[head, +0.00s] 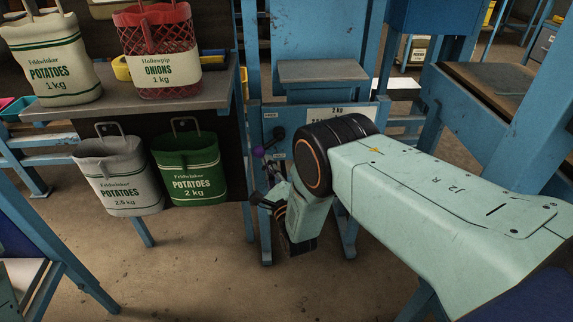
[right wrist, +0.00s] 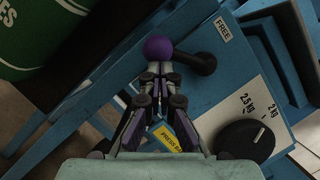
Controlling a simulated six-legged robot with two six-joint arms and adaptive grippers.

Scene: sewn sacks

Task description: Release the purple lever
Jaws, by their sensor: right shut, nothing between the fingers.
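The lever's purple ball knob (head: 258,151) shows on the blue machine frame in the head view, and its knob (right wrist: 158,48) is at upper centre in the right wrist view. A black lever arm (right wrist: 196,63) runs right from the knob, near a "FREE" label (right wrist: 222,30). My right gripper (head: 265,172) is just below the knob in the head view. In the right wrist view its fingers (right wrist: 158,70) are together, tips right at the knob's lower edge. Whether they touch it I cannot tell. The knob is not between them. My left gripper is out of view.
A black dial (right wrist: 246,140) sits beside weight markings on the panel. Potato sacks, one grey (head: 118,178) and one green (head: 188,170), hang left of the frame. More sacks stand on the shelf (head: 130,103) above. The floor below is open.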

